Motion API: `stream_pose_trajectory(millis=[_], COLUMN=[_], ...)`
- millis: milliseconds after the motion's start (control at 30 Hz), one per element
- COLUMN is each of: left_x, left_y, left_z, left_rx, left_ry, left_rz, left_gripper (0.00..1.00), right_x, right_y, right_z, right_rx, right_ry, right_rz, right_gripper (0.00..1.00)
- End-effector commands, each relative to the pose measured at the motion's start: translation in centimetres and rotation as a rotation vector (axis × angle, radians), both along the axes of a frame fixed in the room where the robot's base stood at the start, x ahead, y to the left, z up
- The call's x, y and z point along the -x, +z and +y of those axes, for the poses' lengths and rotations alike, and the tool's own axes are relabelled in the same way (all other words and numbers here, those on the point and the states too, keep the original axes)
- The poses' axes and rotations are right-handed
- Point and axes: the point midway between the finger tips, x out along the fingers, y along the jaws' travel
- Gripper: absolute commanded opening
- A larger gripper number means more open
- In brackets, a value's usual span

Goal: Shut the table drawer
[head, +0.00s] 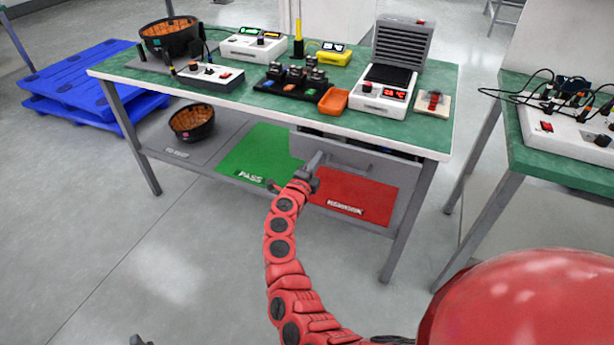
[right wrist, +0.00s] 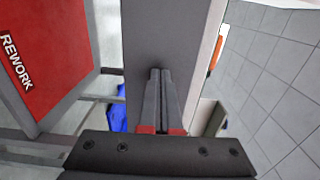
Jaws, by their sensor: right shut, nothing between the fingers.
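The table drawer (head: 365,160) has a grey front and hangs under the right half of the green-topped table (head: 235,95). It stands somewhat out, with a dark gap and some contents showing behind its front's upper edge. My right gripper (head: 318,161) is at the left part of the drawer front. In the right wrist view its fingers (right wrist: 160,75) are shut and empty, pointing at the grey drawer front (right wrist: 150,30). I cannot tell whether the tips touch it. A small grey tip of my left gripper (head: 140,341) shows at the bottom edge; its jaws cannot be made out.
Below the drawer, a shelf has a green PASS area (head: 258,150) and a red REWORK area (head: 350,192). A black bowl (head: 192,122) stands on its left. Devices crowd the tabletop. Another table (head: 570,165) stands at the right. The floor in front is clear.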

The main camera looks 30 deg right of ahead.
Motion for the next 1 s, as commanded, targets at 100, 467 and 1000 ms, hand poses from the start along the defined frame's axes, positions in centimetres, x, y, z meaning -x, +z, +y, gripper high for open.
stream_pose_trajectory(millis=[100,467,1000], left_x=[0.0,0.0,0.0], left_y=[-0.3,-0.6,-0.3], left_z=[0.0,0.0,0.0], left_rx=[0.0,0.0,0.0], left_ry=[0.0,0.0,0.0], left_rz=[0.0,0.0,0.0], left_gripper=[0.5,0.5,0.5], right_x=[-1.4,-3.2,-3.2], right_y=[0.0,0.1,0.7], right_z=[-1.6,-3.7,-3.7], right_rx=[0.002,0.0,0.005], right_ry=[0.0,-0.001,0.0], right_rz=[-0.001,-0.001,-0.008], right_gripper=[0.0,0.0,0.0])
